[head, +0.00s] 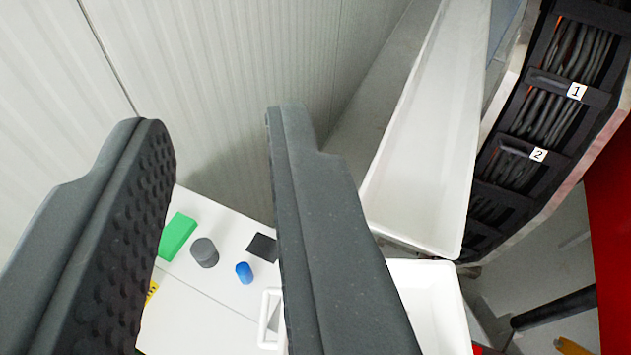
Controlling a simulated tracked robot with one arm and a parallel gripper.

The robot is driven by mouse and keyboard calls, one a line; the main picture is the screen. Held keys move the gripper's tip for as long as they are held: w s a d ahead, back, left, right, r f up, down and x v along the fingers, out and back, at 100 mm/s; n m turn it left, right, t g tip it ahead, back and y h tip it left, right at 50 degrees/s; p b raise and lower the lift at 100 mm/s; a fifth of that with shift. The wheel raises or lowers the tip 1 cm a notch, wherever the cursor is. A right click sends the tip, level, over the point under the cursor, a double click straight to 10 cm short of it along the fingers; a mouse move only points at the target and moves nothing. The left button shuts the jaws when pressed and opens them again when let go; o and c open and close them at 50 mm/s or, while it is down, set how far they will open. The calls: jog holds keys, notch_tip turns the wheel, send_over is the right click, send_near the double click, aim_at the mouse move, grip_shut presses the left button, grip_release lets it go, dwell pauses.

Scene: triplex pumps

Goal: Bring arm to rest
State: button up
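My gripper (214,118) shows large in the foreground of the head view. Its two dark grey fingers stand well apart, and nothing is held between them. The left finger's inner face has a bumpy pad. Through the gap, below and beyond the fingers, I see a white surface (205,305) with small objects on it. The gripper is clear of that surface. The rest of my arm is not in view.
On the white surface are a green block (177,237), a grey cylinder (204,252), a blue cylinder (244,272) and a black square (263,247). A white ribbed wall (230,60) stands behind. A white trough (430,130) and a black cable carrier (545,120) are at right.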

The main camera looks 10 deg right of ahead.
notch_tip(320, 180, down, 7)
jog(key=b, duration=0.7)
jog(key=shift+w, duration=0.1)
